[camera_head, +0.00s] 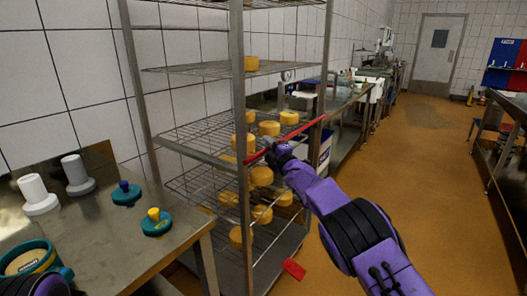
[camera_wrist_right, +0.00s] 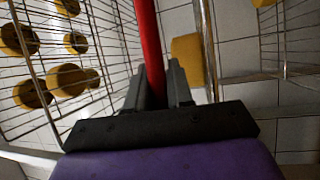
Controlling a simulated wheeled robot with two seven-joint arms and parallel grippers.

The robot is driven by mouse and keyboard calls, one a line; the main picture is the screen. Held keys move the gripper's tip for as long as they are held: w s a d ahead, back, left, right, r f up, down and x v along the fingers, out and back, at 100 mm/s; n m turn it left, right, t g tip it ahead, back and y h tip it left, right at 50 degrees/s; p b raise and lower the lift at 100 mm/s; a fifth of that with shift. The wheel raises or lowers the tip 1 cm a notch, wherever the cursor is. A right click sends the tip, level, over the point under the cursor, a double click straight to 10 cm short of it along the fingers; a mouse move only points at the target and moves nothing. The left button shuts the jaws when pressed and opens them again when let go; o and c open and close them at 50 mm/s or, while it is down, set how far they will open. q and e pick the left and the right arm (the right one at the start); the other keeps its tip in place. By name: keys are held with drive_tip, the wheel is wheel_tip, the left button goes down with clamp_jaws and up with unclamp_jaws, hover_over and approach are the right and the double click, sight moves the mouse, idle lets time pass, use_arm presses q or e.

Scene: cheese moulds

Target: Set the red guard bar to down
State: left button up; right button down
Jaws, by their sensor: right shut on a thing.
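The red guard bar (camera_head: 302,132) runs across the open front of the wire rack, from the near post toward the far post, about level with the middle shelf. It also shows in the right wrist view (camera_wrist_right: 149,45), passing between the fingers. My right gripper (camera_head: 273,154) is shut on the bar near its near-post end; its dark fingers show on either side of the bar in the wrist view (camera_wrist_right: 157,85). The fingers hide part of the bar. My left gripper's fingers are not visible.
The metal rack (camera_head: 239,90) holds several yellow cheeses (camera_head: 262,176) on wire shelves. A red piece (camera_head: 293,269) lies at its foot. A steel table (camera_head: 105,230) with white and teal mould parts stands at left. The orange floor (camera_head: 430,190) at right is clear.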

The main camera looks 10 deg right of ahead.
use_arm(q)
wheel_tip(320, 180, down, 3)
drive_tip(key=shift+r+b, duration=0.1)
drive_tip(key=shift+b, duration=0.55)
use_arm(e)
wheel_tip(320, 180, down, 2)
drive_tip(key=shift+a+f+n, duration=0.1)
drive_tip(key=shift+f+n, duration=0.05)
drive_tip(key=shift+n, duration=0.15)
drive_tip(key=shift+f, duration=0.15)
drive_tip(key=c, duration=1.1)
unclamp_jaws()
